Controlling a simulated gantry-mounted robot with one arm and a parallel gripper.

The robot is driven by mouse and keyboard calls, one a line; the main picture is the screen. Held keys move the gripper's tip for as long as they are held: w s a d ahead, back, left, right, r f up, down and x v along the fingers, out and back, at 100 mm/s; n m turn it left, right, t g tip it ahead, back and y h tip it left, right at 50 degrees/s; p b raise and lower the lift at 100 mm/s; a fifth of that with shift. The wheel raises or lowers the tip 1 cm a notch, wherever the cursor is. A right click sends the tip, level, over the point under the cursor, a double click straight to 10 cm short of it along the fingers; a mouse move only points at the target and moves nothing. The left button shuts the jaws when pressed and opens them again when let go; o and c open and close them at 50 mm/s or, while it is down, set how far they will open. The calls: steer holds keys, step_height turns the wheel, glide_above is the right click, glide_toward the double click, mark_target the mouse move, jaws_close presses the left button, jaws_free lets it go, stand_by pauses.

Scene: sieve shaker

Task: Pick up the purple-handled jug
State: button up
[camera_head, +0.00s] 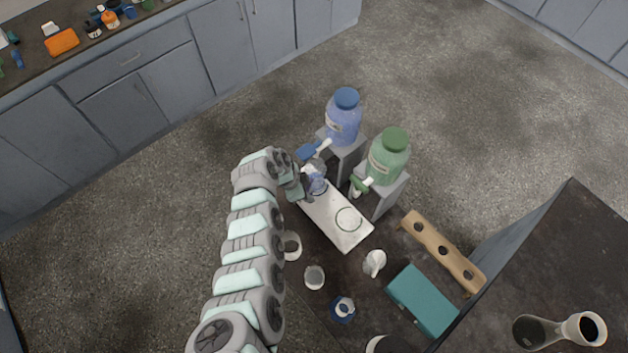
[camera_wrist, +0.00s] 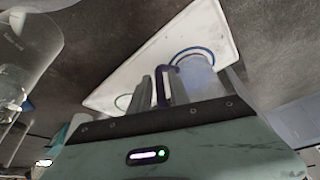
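The clear, blue-tinted jug (camera_head: 317,181) stands upright on the far ring of a white plate (camera_head: 337,219), below the blue dispenser's tap. In the wrist view the jug (camera_wrist: 199,80) is right of my fingers, at a blue ring on the plate (camera_wrist: 140,65). Its dark purple handle (camera_wrist: 161,88) is between my two grey fingers, with almost no gap on either side. My gripper (camera_wrist: 164,84) looks shut on this handle. In the head view my gripper (camera_head: 300,188) is at the jug's left side, and the arm partly hides the contact.
A blue dispenser (camera_head: 342,122) and a green dispenser (camera_head: 388,160) stand on grey blocks behind the plate. The near green ring (camera_head: 348,219) is empty. A white jug (camera_head: 374,262), a cup (camera_head: 314,277), a teal box (camera_head: 423,299) and a wooden rack (camera_head: 441,249) are nearby.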

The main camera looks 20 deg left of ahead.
jaws_close()
stand_by(1.5)
